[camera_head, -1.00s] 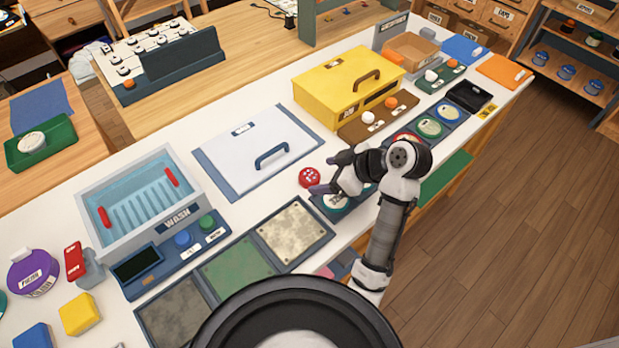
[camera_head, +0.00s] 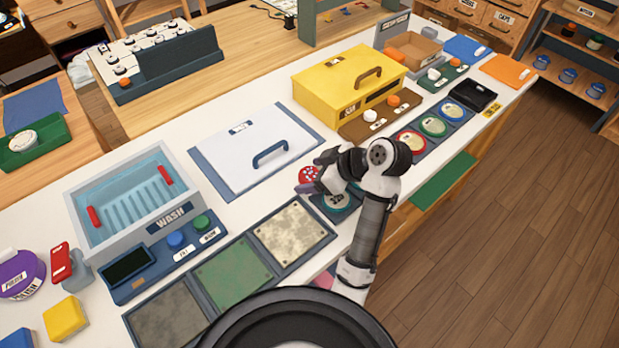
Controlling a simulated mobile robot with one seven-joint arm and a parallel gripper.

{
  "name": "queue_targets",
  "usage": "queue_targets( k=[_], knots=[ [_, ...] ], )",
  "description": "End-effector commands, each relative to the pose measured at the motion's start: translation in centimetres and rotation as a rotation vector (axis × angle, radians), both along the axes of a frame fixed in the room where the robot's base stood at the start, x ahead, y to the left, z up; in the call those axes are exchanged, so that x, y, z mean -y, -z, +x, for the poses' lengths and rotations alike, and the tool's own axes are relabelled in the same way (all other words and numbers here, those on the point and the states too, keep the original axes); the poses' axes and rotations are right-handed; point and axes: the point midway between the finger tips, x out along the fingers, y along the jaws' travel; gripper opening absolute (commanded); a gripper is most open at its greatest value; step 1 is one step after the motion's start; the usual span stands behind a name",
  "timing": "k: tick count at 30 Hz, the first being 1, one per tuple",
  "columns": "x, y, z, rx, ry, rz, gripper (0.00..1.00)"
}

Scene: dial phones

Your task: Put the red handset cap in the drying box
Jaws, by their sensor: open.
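The red handset cap (camera_head: 308,174) is a small round red piece with white marks, lying on the white counter to the right of the white lidded panel. My gripper (camera_head: 310,180) is open at the cap, its fingers low and overlapping the cap's front and right edge in the picture. I cannot tell whether the fingers touch it. The yellow box (camera_head: 322,85), which looks like the drying box, stands farther back. Its lid with a brown handle is shut, and its small front label is hard to read.
An orange knob (camera_head: 393,101) and a white knob (camera_head: 370,115) sit on a brown panel before the yellow box. A round green-rimmed piece (camera_head: 337,199) lies beside my gripper. The wash basin (camera_head: 150,237) stands left. A white panel with a handle (camera_head: 240,150) lies flat.

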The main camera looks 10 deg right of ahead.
Motion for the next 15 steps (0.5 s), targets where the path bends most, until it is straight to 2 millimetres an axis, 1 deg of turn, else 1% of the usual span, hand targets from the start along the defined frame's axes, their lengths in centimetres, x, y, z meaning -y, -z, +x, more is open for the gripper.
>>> queue_targets(
  k=[5,6,15],
  knots=[
    [0.01,-0.05,0.00,0.001,0.001,0.000,0.73],
    [0.02,-0.06,0.00,0.001,0.001,0.000,0.71],
    [0.02,-0.05,0.00,0.000,0.000,0.000,0.31]
  ],
)
